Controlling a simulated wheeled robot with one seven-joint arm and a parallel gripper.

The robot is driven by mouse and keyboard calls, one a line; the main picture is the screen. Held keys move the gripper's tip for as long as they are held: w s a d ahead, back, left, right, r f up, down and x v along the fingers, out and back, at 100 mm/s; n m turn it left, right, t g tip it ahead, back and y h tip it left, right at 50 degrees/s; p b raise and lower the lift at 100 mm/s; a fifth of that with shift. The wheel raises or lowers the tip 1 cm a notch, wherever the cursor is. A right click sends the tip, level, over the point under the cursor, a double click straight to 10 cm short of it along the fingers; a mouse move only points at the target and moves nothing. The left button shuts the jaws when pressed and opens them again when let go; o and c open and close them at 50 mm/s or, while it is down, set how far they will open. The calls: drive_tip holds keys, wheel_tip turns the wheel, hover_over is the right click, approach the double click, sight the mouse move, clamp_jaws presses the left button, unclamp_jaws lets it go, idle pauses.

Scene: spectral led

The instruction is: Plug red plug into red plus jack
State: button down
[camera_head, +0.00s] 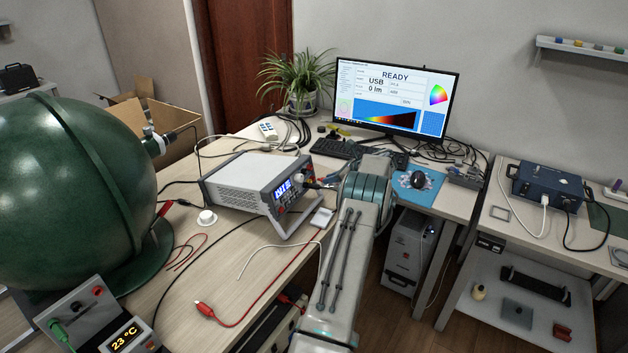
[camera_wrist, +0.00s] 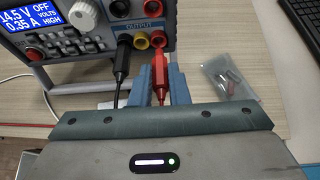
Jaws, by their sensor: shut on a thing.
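In the wrist view my gripper (camera_wrist: 156,75) has its blue fingers shut on the red plug (camera_wrist: 160,82). The plug points away from me at the front of the power supply (camera_wrist: 85,28). Its tip is at or just below the red jack (camera_wrist: 158,40) in the OUTPUT row. I cannot tell whether the tip is inside the jack. A yellow jack (camera_wrist: 141,42) sits left of it, then a black jack with a black plug (camera_wrist: 122,55) in it. In the head view my arm hides the plug and most of the gripper beside the power supply (camera_head: 245,188).
A small clear bag (camera_wrist: 228,80) lies right of my gripper. In the head view a red lead end (camera_head: 206,310) lies on the desk. A large green sphere (camera_head: 75,190) stands at the left. The monitor (camera_head: 390,95) and keyboard (camera_head: 335,149) are behind my arm.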

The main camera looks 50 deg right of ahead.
drive_tip(key=shift+w, duration=0.1)
drive_tip(key=shift+w+a+f, duration=0.1)
drive_tip(key=shift+w+f, duration=0.05)
drive_tip(key=shift+w, duration=0.35)
drive_tip(key=shift+w+a+f, duration=0.1)
drive_tip(key=shift+w, duration=0.4)
drive_tip(key=shift+w+a+r, duration=0.1)
drive_tip(key=shift+w+r, duration=0.1)
drive_tip(key=shift+w, duration=0.1)
idle(0.4)
drive_tip(key=c, duration=1.4)
unclamp_jaws()
drive_tip(key=shift+w+f, duration=0.1)
drive_tip(key=shift+w, duration=0.1)
drive_tip(key=shift+o, duration=0.5)
drive_tip(key=shift+w+a+f, duration=0.1)
drive_tip(key=shift+w, duration=0.1)
drive_tip(key=shift+s+d, duration=0.25)
drive_tip(key=shift+s, duration=0.25)
drive_tip(key=b+v, duration=0.2)
drive_tip(key=v, duration=1.2)
